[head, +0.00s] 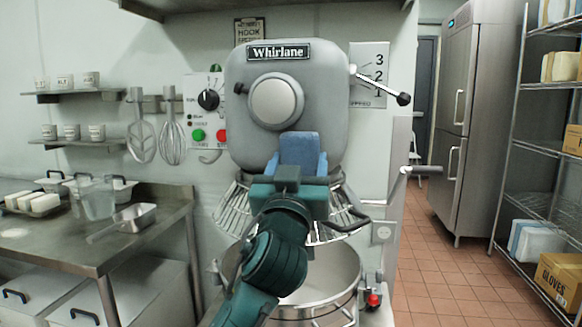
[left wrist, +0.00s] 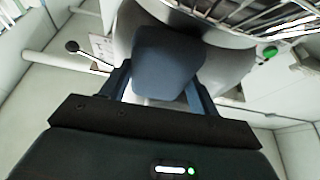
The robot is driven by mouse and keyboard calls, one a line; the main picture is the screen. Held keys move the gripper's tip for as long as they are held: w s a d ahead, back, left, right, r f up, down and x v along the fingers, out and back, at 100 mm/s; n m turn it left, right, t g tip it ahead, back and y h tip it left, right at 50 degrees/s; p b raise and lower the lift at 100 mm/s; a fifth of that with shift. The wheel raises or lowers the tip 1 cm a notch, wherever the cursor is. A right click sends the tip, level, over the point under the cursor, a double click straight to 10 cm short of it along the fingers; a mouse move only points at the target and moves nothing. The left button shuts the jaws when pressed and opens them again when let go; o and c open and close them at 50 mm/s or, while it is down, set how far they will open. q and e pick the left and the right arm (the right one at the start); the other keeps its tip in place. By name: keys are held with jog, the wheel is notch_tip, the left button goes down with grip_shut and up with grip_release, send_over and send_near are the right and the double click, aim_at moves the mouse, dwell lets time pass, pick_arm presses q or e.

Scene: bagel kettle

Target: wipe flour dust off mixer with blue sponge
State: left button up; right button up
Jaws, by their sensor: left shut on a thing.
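The grey mixer (head: 240,105) with its Whirlane nameplate stands in the middle of the head view. My left gripper (head: 300,168) is raised in front of the lower part of the mixer head, below the round hub (head: 276,100). It is shut on the blue sponge (head: 299,147). In the left wrist view the sponge (left wrist: 165,62) sits between the two fingers, in front of the mixer surface (left wrist: 232,68). I cannot tell whether the sponge touches the mixer. No flour dust is clearly visible. My right gripper is not in view.
The wire bowl guard (head: 232,207) and mixing bowl (head: 325,275) are below my gripper. A lever with a black knob (head: 403,99) sticks out at right. A steel table (head: 70,240) with trays is at left. The tiled floor (head: 430,270) is clear at right.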

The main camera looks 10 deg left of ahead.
pick_arm(q)
jog(key=shift+s+f, duration=0.1)
jog(key=s, duration=0.7)
jog(key=shift+s+p, duration=0.3)
jog(key=shift+s, duration=0.05)
jog(key=shift+a, duration=0.1)
dwell(0.3)
